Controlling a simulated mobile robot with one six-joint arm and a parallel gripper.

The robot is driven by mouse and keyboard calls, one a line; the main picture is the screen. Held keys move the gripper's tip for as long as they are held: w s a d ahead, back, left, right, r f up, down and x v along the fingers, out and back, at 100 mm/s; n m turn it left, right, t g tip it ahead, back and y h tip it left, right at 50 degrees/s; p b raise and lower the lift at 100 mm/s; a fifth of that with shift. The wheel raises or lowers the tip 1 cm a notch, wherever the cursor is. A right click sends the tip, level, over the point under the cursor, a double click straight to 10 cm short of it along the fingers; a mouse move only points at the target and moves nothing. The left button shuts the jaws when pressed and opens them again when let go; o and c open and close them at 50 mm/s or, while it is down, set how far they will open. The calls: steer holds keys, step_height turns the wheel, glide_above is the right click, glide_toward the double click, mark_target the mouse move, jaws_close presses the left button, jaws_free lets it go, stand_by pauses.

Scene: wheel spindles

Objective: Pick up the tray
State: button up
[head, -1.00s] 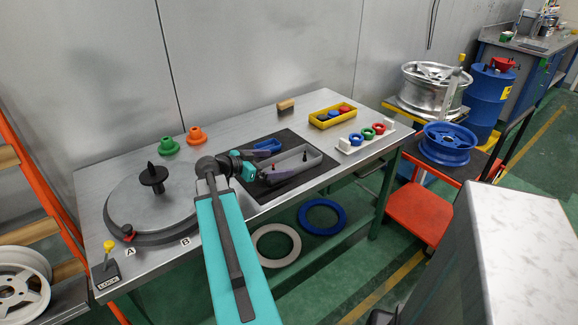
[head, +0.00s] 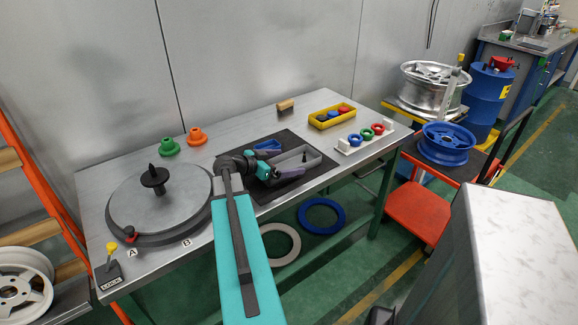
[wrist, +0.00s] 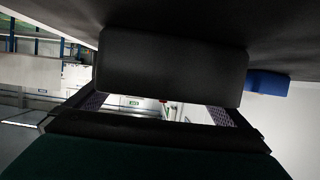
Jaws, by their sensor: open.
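A grey tray (head: 313,159) lies on a black mat (head: 258,194) at the middle of the bench in the head view. A small dark peg (head: 304,157) shows inside it. My gripper (head: 287,174), with purple fingers, is open at the tray's near left side and hides part of it. I cannot tell whether it touches the tray. In the wrist view, the open gripper (wrist: 165,110) frames a bright gap, and a dark block fills the upper middle; I cannot tell what that block is.
A blue piece (head: 268,146) lies behind my gripper. A yellow bin (head: 318,124) with coloured parts and a white rack (head: 344,145) with coloured rings stand to the right. A round turntable (head: 185,200) with a black spindle stands at the left. Green and orange cones stand behind.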

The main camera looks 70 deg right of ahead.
mark_target(289, 154)
steer(key=shift+x, duration=0.95)
steer(key=shift+w, duration=0.1)
steer(key=c, duration=1.2)
steer(key=shift+o, duration=0.2)
steer(key=shift+r+b, duration=0.4)
steer(key=shift+r, duration=1.2)
steer(key=s+a, duration=0.1)
steer(key=s, duration=0.1)
steer(key=s+a+b, duration=0.1)
steer(key=s, duration=0.2)
steer(key=s+a+r, duration=0.1)
steer(key=s, duration=0.2)
steer(key=shift+b, duration=0.3)
steer(key=shift+r+p, duration=0.15)
steer(key=shift+p, duration=0.35)
steer(key=s+p, duration=0.1)
steer(key=p, duration=0.1)
steer(key=s+p, duration=0.1)
steer(key=p, duration=0.1)
steer(key=shift+s+a+r, duration=0.15)
steer(key=shift+a+r, duration=0.05)
steer(key=shift+a, duration=0.2)
steer(key=shift+p, duration=1.05)
